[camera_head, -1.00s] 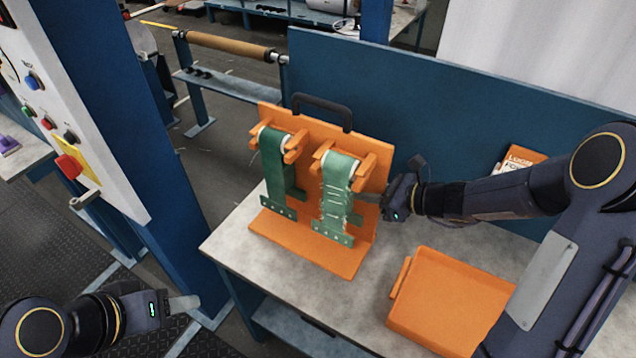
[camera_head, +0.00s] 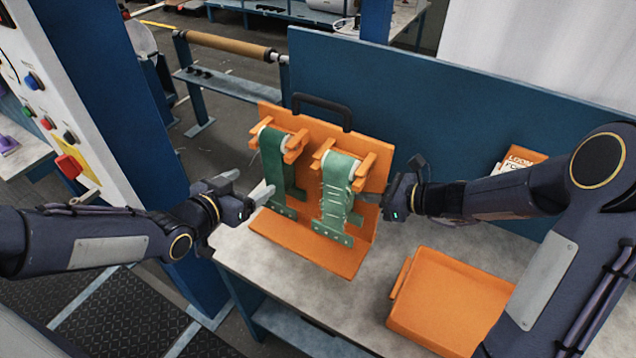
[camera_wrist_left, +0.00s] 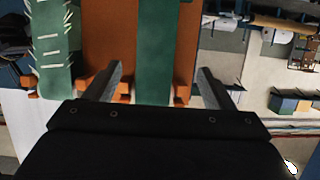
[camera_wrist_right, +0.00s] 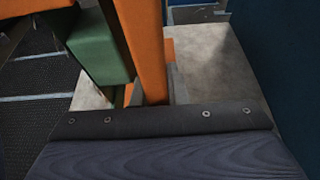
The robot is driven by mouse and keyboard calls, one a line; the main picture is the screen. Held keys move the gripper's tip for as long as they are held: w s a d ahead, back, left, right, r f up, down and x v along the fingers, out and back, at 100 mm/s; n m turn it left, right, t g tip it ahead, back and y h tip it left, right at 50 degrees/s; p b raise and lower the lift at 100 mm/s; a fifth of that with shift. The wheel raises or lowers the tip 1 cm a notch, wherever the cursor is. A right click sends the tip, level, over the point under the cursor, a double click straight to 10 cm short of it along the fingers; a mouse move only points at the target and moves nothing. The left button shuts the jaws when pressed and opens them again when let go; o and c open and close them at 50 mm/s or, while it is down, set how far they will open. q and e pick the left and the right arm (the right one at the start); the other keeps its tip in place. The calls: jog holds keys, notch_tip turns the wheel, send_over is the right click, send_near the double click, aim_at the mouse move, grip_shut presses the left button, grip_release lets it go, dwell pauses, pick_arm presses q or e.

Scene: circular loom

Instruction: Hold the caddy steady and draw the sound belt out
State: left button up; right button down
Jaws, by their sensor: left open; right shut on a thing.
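The orange caddy (camera_head: 310,250) stands upright on the table, with a black handle on top. The smooth green belt (camera_head: 273,160) hangs on its left holder. The frayed green belt (camera_head: 336,195), with pale threads sticking out, hangs on its right holder. My left gripper (camera_head: 250,184) is open and empty, just left of the smooth belt. In the left wrist view, the smooth belt (camera_wrist_left: 156,50) shows between the spread fingers, apart from them. My right gripper (camera_head: 376,197) is shut on the caddy's right edge. That orange edge (camera_wrist_right: 145,50) runs between its fingers in the right wrist view.
An orange tray-like piece (camera_head: 450,305) lies on the grey table (camera_head: 365,318) at front right. A blue panel (camera_head: 440,125) stands behind the caddy, with an orange booklet (camera_head: 522,158) by it. A blue post and control panel (camera_head: 45,110) stand at the left.

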aim_at(274, 176)
pick_arm(q)
jog(key=x, duration=1.2)
jog(key=shift+w+d+r, duration=0.1)
jog(key=shift+d+r, duration=0.05)
jog(key=shift+d, duration=0.3)
grip_shut()
jog(key=shift+a, duration=0.1)
jog(key=shift+s+a, duration=0.25)
jog(key=shift+s, duration=0.25)
jog(key=shift+s, duration=0.1)
jog(key=shift+s+a+r, duration=0.1)
jog(key=shift+s+a, duration=0.65)
jog(key=shift+s, duration=0.3)
jog(key=shift+s+a, duration=0.7)
jog(key=shift+s, duration=0.35)
